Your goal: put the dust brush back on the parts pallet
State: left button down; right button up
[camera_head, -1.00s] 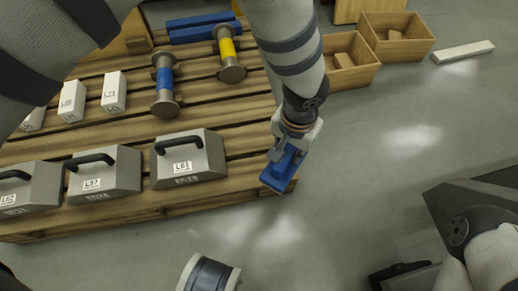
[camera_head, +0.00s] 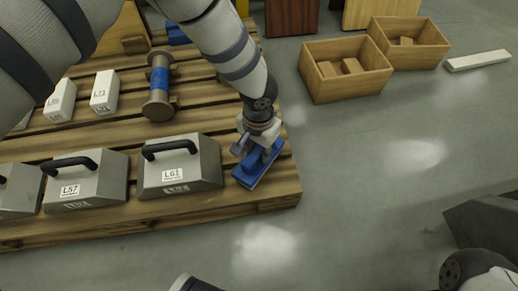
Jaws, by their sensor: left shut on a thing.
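The dust brush (camera_head: 252,172), a blue block-like thing, is in the grip of my left gripper (camera_head: 260,148). The fingers are shut on it and hide its upper part. It is at the right front corner of the wooden parts pallet (camera_head: 268,203), just right of the grey case marked L61 (camera_head: 205,168). I cannot tell whether its underside touches the slats.
Further left on the pallet are the L57 case (camera_head: 88,186), white blocks (camera_head: 104,92) and a blue-banded spool (camera_head: 160,84). Two wooden bins (camera_head: 350,86) and a pale bar (camera_head: 478,60) lie on the floor beyond.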

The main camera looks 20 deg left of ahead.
pick_arm(q)
jog(key=c, duration=1.4)
grip_release()
jog(key=shift+f, duration=0.15)
jog(key=shift+o, duration=0.2)
notch_tip(320, 180, up, 12)
jog(key=p, duration=0.5)
jog(key=shift+r, duration=0.2)
pick_arm(e)
jog(key=r, duration=0.1)
jog(key=w+r, duration=0.1)
jog(key=r, duration=0.1)
jog(key=shift+w+r+t, duration=0.1)
jog(key=shift+r+t, duration=0.1)
jog(key=shift+t, duration=0.2)
